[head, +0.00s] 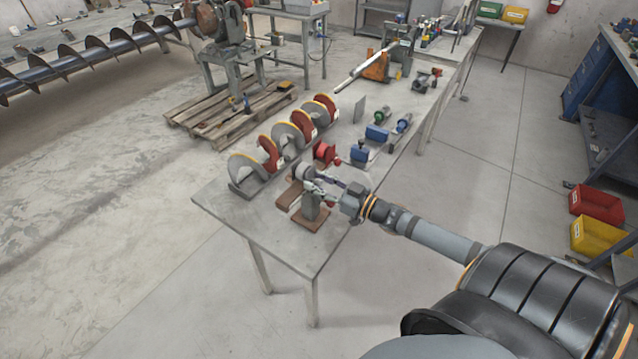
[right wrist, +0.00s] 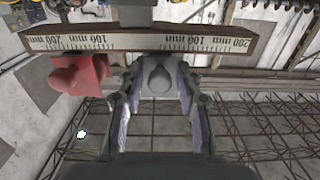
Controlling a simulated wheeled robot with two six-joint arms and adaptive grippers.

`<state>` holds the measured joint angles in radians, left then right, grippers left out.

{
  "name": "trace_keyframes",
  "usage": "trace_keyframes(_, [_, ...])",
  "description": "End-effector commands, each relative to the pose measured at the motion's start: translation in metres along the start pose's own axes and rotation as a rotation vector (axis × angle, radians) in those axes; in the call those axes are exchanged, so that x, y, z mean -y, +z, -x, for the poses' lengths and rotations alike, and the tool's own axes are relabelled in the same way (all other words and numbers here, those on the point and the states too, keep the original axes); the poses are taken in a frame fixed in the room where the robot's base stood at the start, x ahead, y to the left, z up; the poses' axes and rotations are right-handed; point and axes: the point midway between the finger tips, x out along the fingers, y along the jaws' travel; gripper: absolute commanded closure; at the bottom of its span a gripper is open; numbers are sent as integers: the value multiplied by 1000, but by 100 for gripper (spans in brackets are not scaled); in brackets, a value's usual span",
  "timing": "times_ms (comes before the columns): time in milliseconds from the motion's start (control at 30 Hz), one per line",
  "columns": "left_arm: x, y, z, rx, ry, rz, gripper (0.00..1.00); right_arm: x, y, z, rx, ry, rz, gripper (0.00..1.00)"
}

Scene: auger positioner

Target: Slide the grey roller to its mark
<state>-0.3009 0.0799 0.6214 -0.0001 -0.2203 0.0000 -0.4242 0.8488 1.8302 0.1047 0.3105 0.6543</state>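The grey roller (right wrist: 158,80) shows in the right wrist view as a rounded grey knob under a brown rail with a millimetre scale (right wrist: 150,42). My right gripper (right wrist: 160,72) is open, with one finger on each side of the grey knob. Gaps show between the knob and both fingers. A red roller-like part (right wrist: 78,75) sits left of the fingers, below the same rail. In the head view, my right gripper (head: 324,186) reaches in over the small stand at the bench's near end. I cannot make out the mark. My left gripper is not in view.
The stand's brown base (head: 312,218) rests on the grey bench (head: 262,222). Auger flights (head: 288,138), a red spool (head: 325,152) and blue parts (head: 377,133) lie farther along the bench. The near left bench corner is clear.

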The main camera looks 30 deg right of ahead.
Motion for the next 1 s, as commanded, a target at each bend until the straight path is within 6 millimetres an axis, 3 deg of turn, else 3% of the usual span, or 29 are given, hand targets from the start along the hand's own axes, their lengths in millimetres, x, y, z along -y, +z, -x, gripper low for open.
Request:
trace_keyframes(33, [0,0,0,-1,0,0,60,0,0,0,0,0,0,76])
trace_keyframes(200, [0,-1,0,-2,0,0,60,0,0,0,0,0,0,99])
trace_keyframes(233, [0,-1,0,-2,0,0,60,0,0,0,0,0,0,100])
trace_keyframes(567, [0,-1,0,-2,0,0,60,2,1,0,0,-1,-1,100])
trace_keyframes(800, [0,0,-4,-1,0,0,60,41,2,0,-1,-1,-4,100])
trace_keyframes(1000, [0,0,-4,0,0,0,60,50,1,1,1,1,0,100])
